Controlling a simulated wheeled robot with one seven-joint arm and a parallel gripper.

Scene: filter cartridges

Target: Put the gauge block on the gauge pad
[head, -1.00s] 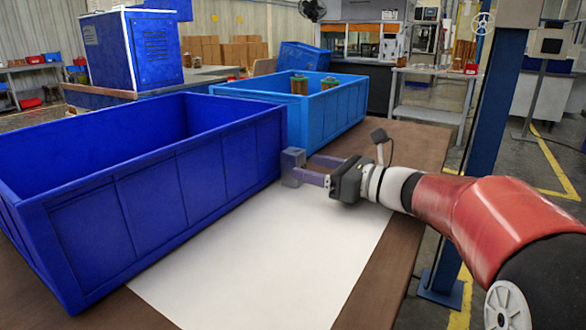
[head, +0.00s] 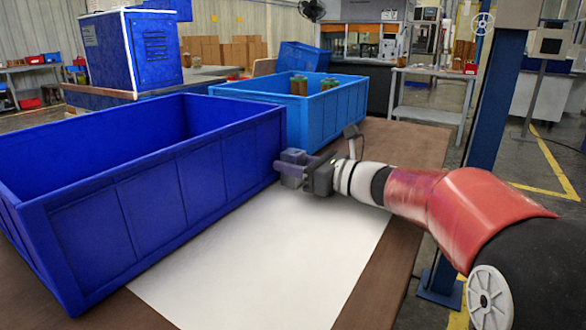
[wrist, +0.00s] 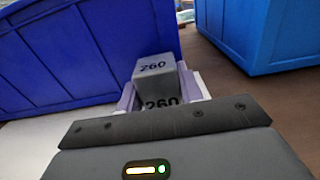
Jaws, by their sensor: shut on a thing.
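The gauge block (wrist: 156,72) is a grey block marked 260 on two faces. In the head view the block (head: 293,156) is at the far end of the white sheet, close to the dark blue bin's corner. My gripper (wrist: 158,92) is shut on it, with a pale purple finger on either side; it also shows in the head view (head: 291,171). My fingers and hand hide the block's lower part, so I cannot tell whether it touches the surface. I cannot pick out a separate gauge pad; a white sheet (head: 270,265) lies on the brown table.
A large dark blue bin (head: 130,205) stands at the left, its wall close to my gripper. A lighter blue bin (head: 335,112) behind holds filter cartridges (head: 299,85). The near white sheet and the brown table (head: 415,145) at the right are clear.

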